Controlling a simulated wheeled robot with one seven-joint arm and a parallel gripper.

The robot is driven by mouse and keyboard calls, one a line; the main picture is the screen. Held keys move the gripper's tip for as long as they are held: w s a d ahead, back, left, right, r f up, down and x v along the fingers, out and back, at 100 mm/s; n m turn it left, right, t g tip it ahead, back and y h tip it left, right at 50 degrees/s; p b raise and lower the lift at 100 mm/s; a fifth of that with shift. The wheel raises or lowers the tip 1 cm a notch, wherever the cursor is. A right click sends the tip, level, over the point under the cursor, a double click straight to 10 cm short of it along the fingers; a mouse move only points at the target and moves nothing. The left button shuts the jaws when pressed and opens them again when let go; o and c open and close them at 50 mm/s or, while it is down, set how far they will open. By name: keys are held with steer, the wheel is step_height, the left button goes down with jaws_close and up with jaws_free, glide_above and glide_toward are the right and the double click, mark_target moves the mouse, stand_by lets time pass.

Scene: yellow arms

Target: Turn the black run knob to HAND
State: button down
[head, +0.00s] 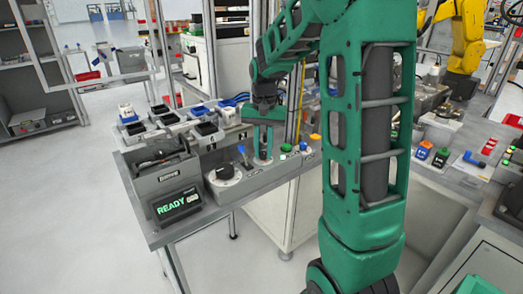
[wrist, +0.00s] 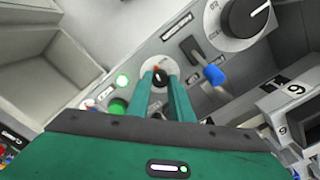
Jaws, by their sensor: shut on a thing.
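The black run knob (wrist: 160,77) sits on a round pale plate on the grey control panel (wrist: 140,65). It shows a small orange-red mark and lies between my fingertips. My gripper (wrist: 161,85) is shut on the knob, one green finger on each side. In the head view my gripper (head: 264,152) points down at the sloped panel (head: 258,180), and its fingers hide the knob there. The lettering around the knob is too small to read, so I cannot tell which position it points to.
A blue-tipped lever (wrist: 213,74) and a large black dial knob (wrist: 245,16) are on one side of the run knob. A READY display (head: 178,204) stands at the bench's left end.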

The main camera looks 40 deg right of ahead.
mark_target(263, 152)
steer(key=n, duration=0.6)
steer(key=shift+w+r, duration=0.1)
steer(key=shift+w, duration=0.1)
steer(key=n, duration=0.5)
steer(key=shift+n, duration=0.4)
steer(key=c, duration=1.8)
jaws_free()
steer(key=shift+o, duration=1.2)
steer(key=shift+a, duration=0.1)
step_height(263, 152, up, 11)
steer(key=shift+f, duration=0.2)
